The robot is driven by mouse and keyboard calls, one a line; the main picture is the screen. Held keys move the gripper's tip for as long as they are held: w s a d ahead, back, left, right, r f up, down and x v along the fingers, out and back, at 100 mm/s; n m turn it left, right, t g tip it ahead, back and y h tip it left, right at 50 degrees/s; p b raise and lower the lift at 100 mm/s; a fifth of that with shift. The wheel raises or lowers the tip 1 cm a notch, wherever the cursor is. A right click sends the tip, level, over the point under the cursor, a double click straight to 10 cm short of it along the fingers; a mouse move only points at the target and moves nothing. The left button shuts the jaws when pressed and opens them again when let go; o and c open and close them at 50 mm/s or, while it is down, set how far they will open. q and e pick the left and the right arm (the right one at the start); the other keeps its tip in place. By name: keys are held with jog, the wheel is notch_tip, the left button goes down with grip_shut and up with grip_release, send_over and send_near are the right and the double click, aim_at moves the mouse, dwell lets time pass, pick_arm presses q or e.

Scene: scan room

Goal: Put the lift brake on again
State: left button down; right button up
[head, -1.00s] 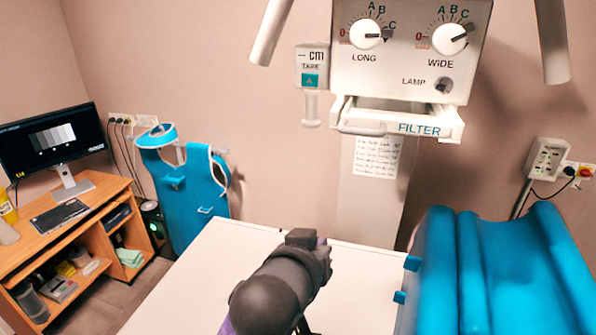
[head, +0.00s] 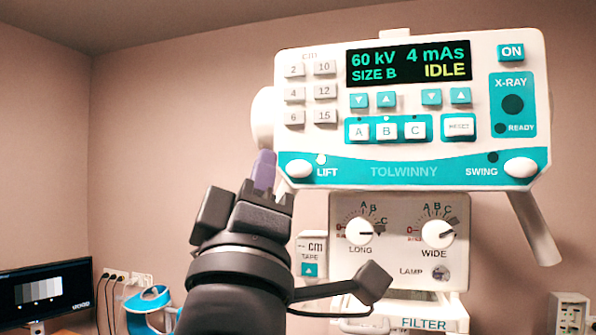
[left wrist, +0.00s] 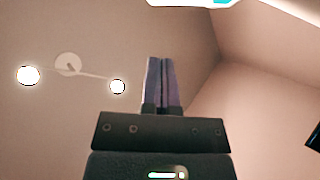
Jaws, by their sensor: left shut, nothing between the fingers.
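The control head (head: 385,180) is a white and teal panel marked TOLWINNY. At its lower left corner is a white oval LIFT button (head: 300,169), with a small pale, lit-looking lamp (head: 321,159) above its label. My left gripper (head: 264,168) points up, its purple fingers shut and empty, just left of the LIFT button in the picture. Whether the fingers touch the head cannot be told. In the left wrist view the shut fingers (left wrist: 161,82) point at bare ceiling and wall, and a white and teal edge (left wrist: 195,3) shows at the top. My right gripper is out of view.
A white SWING button (head: 521,167) with a dark lamp sits at the panel's lower right. The display (head: 409,66) reads 60 kV, 4 mAs, SIZE B, IDLE. Below hangs the collimator box (head: 398,245) with two dials.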

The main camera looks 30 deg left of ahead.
aim_at(292, 175)
pick_arm(q)
jog(key=shift+w+a, duration=0.35)
jog(key=shift+w, duration=1.1)
jog(key=shift+w+a, duration=0.35)
jog(key=shift+w, duration=1.1)
jog(key=shift+w+a, duration=0.35)
jog(key=shift+w, duration=1.1)
jog(key=shift+w, duration=0.15)
jog(key=shift+w+a, duration=0.1)
jog(key=shift+w, duration=0.15)
jog(key=shift+w+a, duration=0.1)
jog(key=shift+w, duration=0.25)
jog(key=shift+s+d, duration=0.2)
jog(key=shift+s, duration=0.6)
